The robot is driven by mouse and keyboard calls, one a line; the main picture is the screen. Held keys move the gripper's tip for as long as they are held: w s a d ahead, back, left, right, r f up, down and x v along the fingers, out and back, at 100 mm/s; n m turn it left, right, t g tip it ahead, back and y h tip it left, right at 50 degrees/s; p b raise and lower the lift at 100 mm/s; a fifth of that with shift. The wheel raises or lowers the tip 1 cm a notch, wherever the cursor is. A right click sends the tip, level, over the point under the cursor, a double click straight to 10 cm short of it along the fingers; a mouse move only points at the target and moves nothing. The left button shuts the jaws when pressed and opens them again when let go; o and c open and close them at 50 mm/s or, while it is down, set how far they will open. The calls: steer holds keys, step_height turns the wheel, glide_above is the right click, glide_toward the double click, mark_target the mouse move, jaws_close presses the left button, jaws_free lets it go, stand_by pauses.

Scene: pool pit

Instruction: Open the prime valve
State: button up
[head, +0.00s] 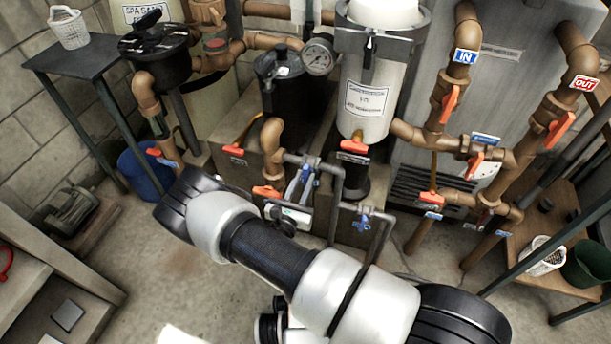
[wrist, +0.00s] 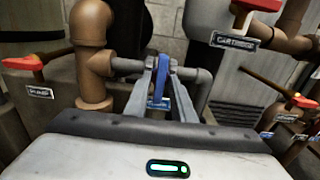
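No label that I can read says prime. A small valve with a blue handle (head: 307,175) sits on a thin grey pipe in front of the black pump. In the wrist view the blue handle (wrist: 162,75) stands upright between my fingers, with a blue tag below it. My gripper (head: 297,186) reaches it from the front. In the wrist view the fingertips of my gripper (wrist: 162,68) are on either side of the handle. I cannot tell whether they touch it. A second blue-handled valve (head: 363,222) is on the pipe to the right.
Orange-handled valves stand close around: one at lower left (head: 266,191), one under the white filter (head: 354,147), one at left (wrist: 25,63), one above right (wrist: 257,6). Brown pipes (wrist: 92,50) flank my gripper. A blue bucket (head: 140,172) stands left. Floor in front is clear.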

jaws_close()
steer(key=shift+f+n+b, duration=0.1)
steer(key=shift+n+b, duration=0.2)
steer(key=shift+n, duration=0.9)
steer(key=n, duration=0.5)
steer(key=shift+n+b, duration=0.3)
steer(key=shift+b, duration=0.05)
steer(key=n, duration=1)
steer(key=shift+n, duration=0.3)
steer(key=shift+o, duration=2.4)
jaws_free()
